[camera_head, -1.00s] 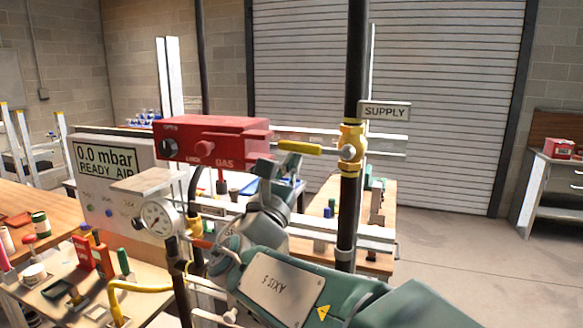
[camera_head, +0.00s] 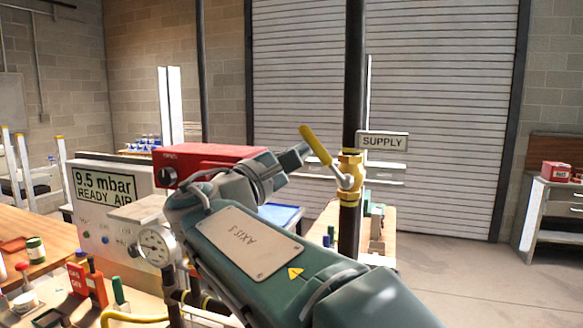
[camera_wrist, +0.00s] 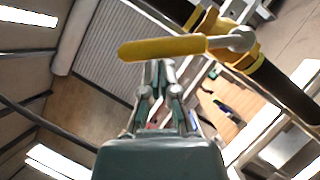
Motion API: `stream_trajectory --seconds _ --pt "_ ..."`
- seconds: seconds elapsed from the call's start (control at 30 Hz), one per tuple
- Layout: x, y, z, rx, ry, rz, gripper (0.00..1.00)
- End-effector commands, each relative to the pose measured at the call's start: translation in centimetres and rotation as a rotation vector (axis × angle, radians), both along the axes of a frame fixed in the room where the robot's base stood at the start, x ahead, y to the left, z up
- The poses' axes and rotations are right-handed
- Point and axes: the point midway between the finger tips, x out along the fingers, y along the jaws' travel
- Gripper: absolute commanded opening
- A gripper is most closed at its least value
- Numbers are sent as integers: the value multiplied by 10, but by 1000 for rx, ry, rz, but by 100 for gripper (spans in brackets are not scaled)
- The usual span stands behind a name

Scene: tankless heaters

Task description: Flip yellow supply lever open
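The yellow supply lever (camera_head: 316,146) is tilted up and to the left from its yellow valve (camera_head: 350,178) on the black vertical pipe, beside the SUPPLY sign (camera_head: 382,141). In the wrist view the lever (camera_wrist: 162,48) lies across, just beyond the fingertips, with its pivot on the valve (camera_wrist: 238,40) at right. My gripper (camera_head: 302,150) is at the lever's lower left side, close to or touching it; contact is unclear. In the wrist view the fingers of my gripper (camera_wrist: 161,66) converge, tips nearly together, with the lever not between them.
A red gas box (camera_head: 205,154) stands left, partly behind my arm. The display (camera_head: 104,187) reads 9.5 mbar, READY AIR. A round gauge (camera_head: 155,246) is below it. Workbenches with tools fill the left; the floor at right is clear.

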Motion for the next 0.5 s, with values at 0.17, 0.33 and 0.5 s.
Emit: stream_trajectory --seconds 0.17,0.33,0.5 --pt "-3 -9 12 160 -60 -1 0" --pt "-7 -19 21 305 -112 -2 0" --pt "-10 -29 27 428 -156 -1 0"
